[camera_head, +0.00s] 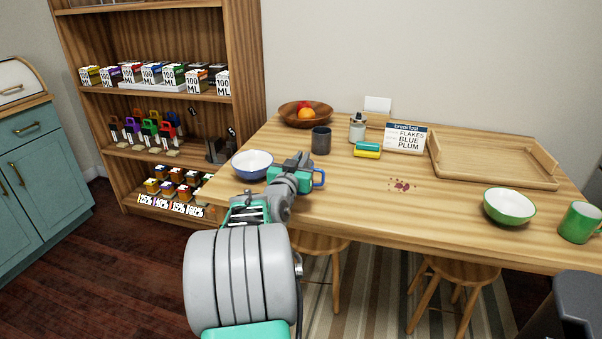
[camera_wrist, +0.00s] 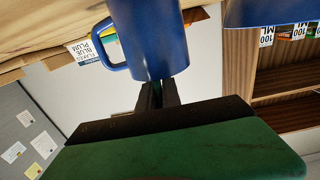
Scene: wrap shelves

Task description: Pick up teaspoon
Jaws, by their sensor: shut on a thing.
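My gripper (camera_head: 305,176) is over the near left part of the table, right of the blue-rimmed bowl. In the wrist view, which is upside down, my gripper's dark fingers (camera_wrist: 157,96) are close together at the rim of a blue mug (camera_wrist: 147,38). The fingertips are hidden behind the mug's near wall. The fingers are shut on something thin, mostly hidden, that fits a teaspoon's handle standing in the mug. No other teaspoon shows. In the head view the blue mug (camera_head: 319,178) is partly hidden behind my gripper.
The blue-rimmed bowl (camera_head: 252,164) stands close by on the left. A dark cup (camera_head: 321,141), a bottle (camera_head: 357,128), a sponge (camera_head: 367,151) and a wooden tray (camera_head: 490,160) stand farther back. A green bowl (camera_head: 509,206) and green mug (camera_head: 580,222) are at right.

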